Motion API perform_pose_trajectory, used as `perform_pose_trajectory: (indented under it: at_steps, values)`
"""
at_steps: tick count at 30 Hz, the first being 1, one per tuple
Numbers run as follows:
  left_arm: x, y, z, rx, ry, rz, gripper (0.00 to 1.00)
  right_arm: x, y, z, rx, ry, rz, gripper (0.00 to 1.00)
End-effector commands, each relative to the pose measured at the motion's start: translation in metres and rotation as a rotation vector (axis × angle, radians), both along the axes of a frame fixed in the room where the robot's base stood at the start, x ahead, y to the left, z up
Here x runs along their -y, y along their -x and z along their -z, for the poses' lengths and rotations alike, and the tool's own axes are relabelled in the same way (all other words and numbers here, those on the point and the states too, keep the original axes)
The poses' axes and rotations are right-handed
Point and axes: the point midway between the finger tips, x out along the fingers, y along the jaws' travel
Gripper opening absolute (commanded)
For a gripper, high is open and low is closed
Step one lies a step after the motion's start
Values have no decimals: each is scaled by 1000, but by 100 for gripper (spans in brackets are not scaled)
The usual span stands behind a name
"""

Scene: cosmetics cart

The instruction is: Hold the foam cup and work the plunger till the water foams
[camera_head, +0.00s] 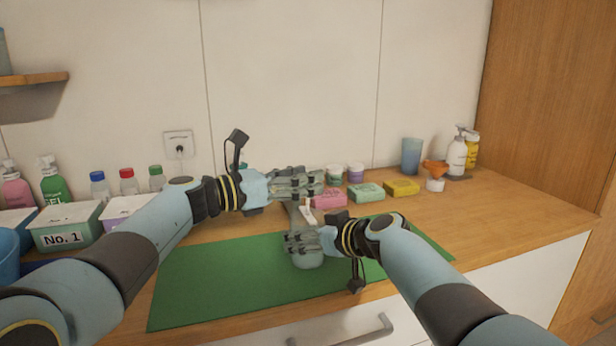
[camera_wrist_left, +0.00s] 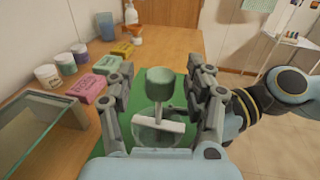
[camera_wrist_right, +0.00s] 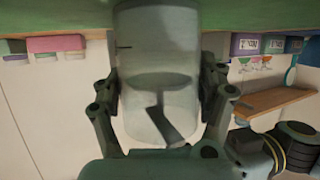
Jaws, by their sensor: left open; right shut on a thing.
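The clear foam cup (camera_head: 307,261) stands over the green mat in the head view. My right gripper (camera_head: 303,242) is shut around its sides. In the right wrist view the cup (camera_wrist_right: 157,60) fills the space between the fingers (camera_wrist_right: 158,95), and a grey disc and slanted piece show through its wall. The plunger's green knob (camera_wrist_left: 160,90) and a white crossbar (camera_wrist_left: 158,123) show above the cup in the left wrist view. My left gripper (camera_wrist_left: 162,88) is open, with a finger on each side of the knob and gaps between. In the head view, my left gripper (camera_head: 308,184) hides the knob.
The green mat (camera_head: 210,290) lies at the counter's front. Pink, green and yellow boxes (camera_head: 401,187), small jars, a blue tumbler (camera_head: 411,155) and pump bottles (camera_head: 457,155) stand behind and right. Lidded bins (camera_head: 66,228) and bottles line the left. The right counter is clear.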

Motion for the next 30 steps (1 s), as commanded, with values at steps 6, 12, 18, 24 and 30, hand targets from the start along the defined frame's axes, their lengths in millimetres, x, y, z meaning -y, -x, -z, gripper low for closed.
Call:
perform_pose_trajectory:
  at_steps: [6, 12, 18, 24, 30]
  values:
    - [12, -6, 0, -1, -2, 0, 53, 0, 0, 1, -2, 1, 0, 31]
    - [12, -6, 0, 0, -1, 0, 53, 1, 0, 1, -2, 1, 0, 31]
    - [12, -6, 0, 0, -1, 0, 31, 1, 0, 1, -2, 1, 0, 31]
    - [11, -6, 0, 0, -1, 0, 5, 1, 0, 1, -1, 2, 1, 31]
    - [11, -6, 0, -1, -2, 0, 0, 1, 0, 1, -2, 1, 1, 31]
